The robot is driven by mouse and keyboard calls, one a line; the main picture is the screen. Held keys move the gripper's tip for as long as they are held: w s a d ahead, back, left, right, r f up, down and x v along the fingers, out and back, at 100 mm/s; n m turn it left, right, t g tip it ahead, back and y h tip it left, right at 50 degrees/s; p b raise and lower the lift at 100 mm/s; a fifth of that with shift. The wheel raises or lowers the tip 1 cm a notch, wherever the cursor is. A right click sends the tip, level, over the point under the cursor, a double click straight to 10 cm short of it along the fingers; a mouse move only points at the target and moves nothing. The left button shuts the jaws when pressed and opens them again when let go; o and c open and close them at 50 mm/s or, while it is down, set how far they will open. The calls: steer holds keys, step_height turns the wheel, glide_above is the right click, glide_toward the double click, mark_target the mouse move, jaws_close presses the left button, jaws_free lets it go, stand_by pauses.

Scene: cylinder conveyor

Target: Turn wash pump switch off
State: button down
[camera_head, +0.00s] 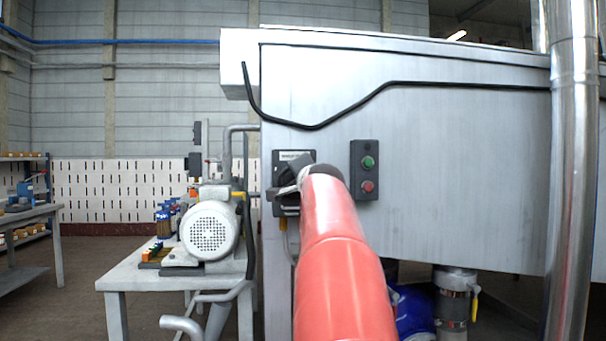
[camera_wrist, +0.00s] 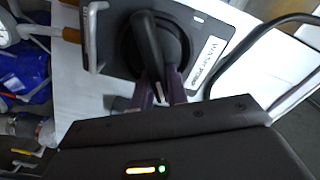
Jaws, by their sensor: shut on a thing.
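The wash pump switch (camera_wrist: 178,35) is a dark box with a round black rotary knob (camera_wrist: 146,45) and a white label. It fills the top middle of the wrist view. My gripper (camera_wrist: 160,88) has its purple-grey fingers shut on the bar of the knob. In the head view the switch box (camera_head: 292,158) is on the left end of the grey metal machine panel. My red arm reaches up to it and hides the knob and most of my gripper there.
A button box (camera_head: 364,170) with a green and a red button is just right of the switch. A black cable (camera_head: 310,126) runs across the panel above. A pump motor (camera_head: 210,230) stands on a table (camera_head: 118,279) at left. A shiny vertical pipe (camera_head: 572,170) is at right.

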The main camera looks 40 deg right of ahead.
steer(key=m, duration=0.2)
steer(key=shift+d+f+m+p, duration=0.1)
steer(key=shift+f+m+p, duration=0.15)
steer(key=shift+m+p, duration=0.15)
steer(key=shift+f+m+p, duration=0.15)
steer(key=shift+f+m, duration=0.05)
steer(key=shift+m, duration=0.55)
steer(key=shift+f+m+p, duration=0.15)
steer(key=shift+m, duration=0.6)
steer(key=shift+f, duration=0.1)
steer(key=c, duration=1.4)
jaws_free()
steer(key=shift+s, duration=0.1)
steer(key=v, duration=0.7)
steer(key=shift+s, duration=0.35)
